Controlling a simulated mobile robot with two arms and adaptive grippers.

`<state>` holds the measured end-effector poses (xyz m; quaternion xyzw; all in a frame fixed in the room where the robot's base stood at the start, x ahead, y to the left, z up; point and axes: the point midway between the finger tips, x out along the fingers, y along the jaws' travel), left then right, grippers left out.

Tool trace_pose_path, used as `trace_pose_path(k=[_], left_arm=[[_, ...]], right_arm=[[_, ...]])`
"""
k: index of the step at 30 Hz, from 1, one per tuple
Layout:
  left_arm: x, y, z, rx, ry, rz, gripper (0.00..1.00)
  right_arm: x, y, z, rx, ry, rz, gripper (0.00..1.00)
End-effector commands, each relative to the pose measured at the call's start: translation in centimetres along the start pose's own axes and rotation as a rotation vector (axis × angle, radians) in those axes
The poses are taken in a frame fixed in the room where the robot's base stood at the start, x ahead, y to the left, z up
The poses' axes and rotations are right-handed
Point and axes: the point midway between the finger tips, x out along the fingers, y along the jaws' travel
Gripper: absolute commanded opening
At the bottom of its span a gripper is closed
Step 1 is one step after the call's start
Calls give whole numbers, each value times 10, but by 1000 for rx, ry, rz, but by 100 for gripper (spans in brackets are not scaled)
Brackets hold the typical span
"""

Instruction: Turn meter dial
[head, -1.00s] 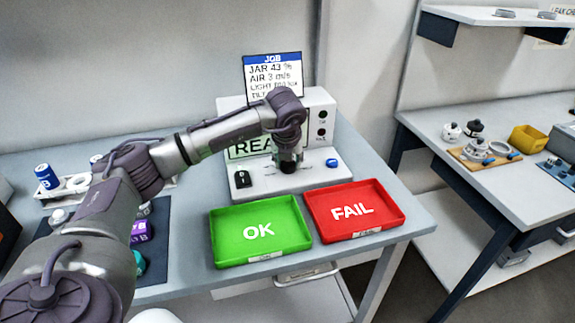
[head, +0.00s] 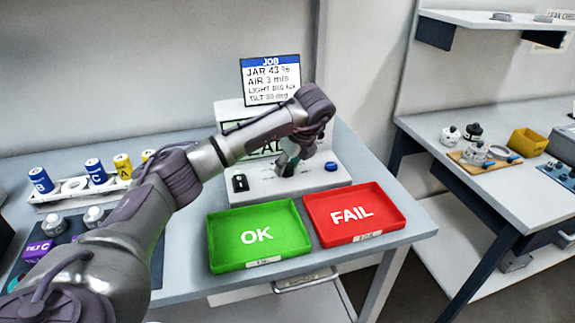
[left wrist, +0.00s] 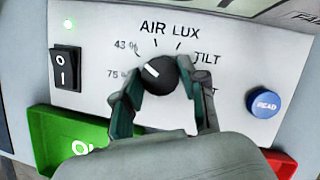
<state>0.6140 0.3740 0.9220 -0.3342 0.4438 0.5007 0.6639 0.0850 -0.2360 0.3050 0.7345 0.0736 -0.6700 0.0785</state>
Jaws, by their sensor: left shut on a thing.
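The meter (head: 320,172) is a light console on the table, with a sloped front panel. Its black round dial (left wrist: 162,75) with a white pointer line shows in the left wrist view. The pointer aims up and left, toward the 43 % side; AIR, LUX and TILT are printed around the dial. My left gripper (left wrist: 161,86) is shut on the dial, a finger on each side. In the head view the left gripper (head: 288,160) reaches down to the panel and hides the dial. My right gripper is not in view.
A blue READ button (left wrist: 264,102) is right of the dial, a black switch (left wrist: 66,73) left. A green OK tray (head: 225,255) and red FAIL tray (head: 390,212) stand in front. A job card (head: 270,80) stands behind. Cans stand in a white rack (head: 48,203) at left.

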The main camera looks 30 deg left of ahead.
Motion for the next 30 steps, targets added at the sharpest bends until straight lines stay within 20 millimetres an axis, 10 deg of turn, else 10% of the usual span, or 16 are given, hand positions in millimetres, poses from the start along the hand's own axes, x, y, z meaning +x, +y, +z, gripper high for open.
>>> trace_pose_path(k=[19,20,24,30], left_arm=[[-1,-1,1,-51,-1,16,7],[-1,-1,1,-51,-1,16,44],[-1,-1,1,-50,-1,17,67],[0,-1,0,-49,0,19,67]], right_arm=[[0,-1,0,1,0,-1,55],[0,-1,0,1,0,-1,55],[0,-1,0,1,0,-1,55],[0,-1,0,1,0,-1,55]])
